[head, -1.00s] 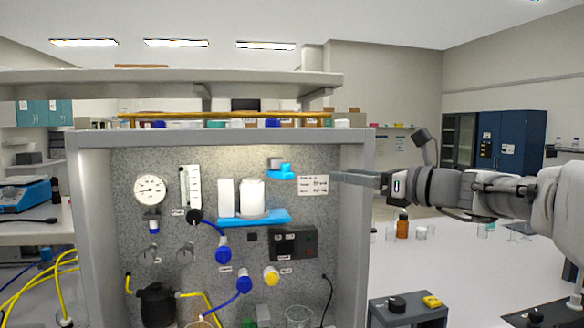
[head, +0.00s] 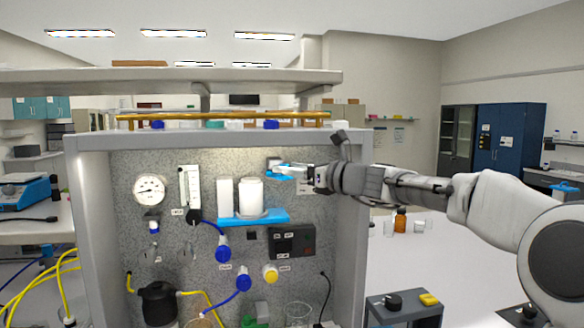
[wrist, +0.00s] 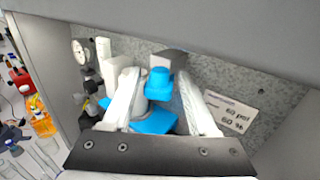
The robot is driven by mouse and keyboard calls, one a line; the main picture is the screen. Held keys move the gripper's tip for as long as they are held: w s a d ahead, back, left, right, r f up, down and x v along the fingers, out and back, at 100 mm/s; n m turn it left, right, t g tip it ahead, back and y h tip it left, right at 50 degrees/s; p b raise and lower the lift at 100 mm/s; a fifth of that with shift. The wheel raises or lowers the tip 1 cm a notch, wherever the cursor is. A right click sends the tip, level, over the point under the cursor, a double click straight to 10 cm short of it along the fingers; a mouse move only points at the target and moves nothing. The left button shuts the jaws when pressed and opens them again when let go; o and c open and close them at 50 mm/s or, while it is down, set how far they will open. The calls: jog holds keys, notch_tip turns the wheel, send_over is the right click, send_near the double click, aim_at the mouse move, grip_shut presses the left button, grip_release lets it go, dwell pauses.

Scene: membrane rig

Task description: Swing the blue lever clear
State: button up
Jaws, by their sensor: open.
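The blue lever (head: 284,171) sits near the top of the speckled panel, by a small grey block (head: 273,161). My gripper (head: 292,169) reaches in from the right at the lever. In the wrist view the lever (wrist: 159,84) shows between the two pale fingers of my open gripper (wrist: 160,84), one on each side. I cannot tell whether either finger touches it. The fingers partly hide the lever in the head view.
A label card (wrist: 222,112) is right of the lever. A grey side wall (head: 349,215) and a top beam (head: 220,140) frame the panel. A black box (head: 292,241) sits lower.

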jog(key=shift+c, duration=0.3)
grip_shut()
jog(key=shift+w+d+r+n+g+y+p, duration=0.2)
jog(key=shift+r+n+g+y+p, duration=0.15)
jog(key=shift+p, duration=0.8)
jog(key=p, duration=0.1)
jog(key=n+g+y+p, duration=0.1)
jog(key=p, duration=0.1)
jog(key=shift+w+d+g, duration=0.25)
jog(key=n+g+p, duration=0.1)
jog(key=p, duration=0.2)
jog(key=shift+w+d+y, duration=0.15)
jog(key=shift+w+y, duration=0.05)
jog(key=shift+y, duration=0.15)
jog(key=shift+f+g+p, duration=0.15)
jog(key=shift+g+p, duration=0.15)
jog(key=shift+p, duration=0.05)
jog(key=shift+f, duration=0.1)
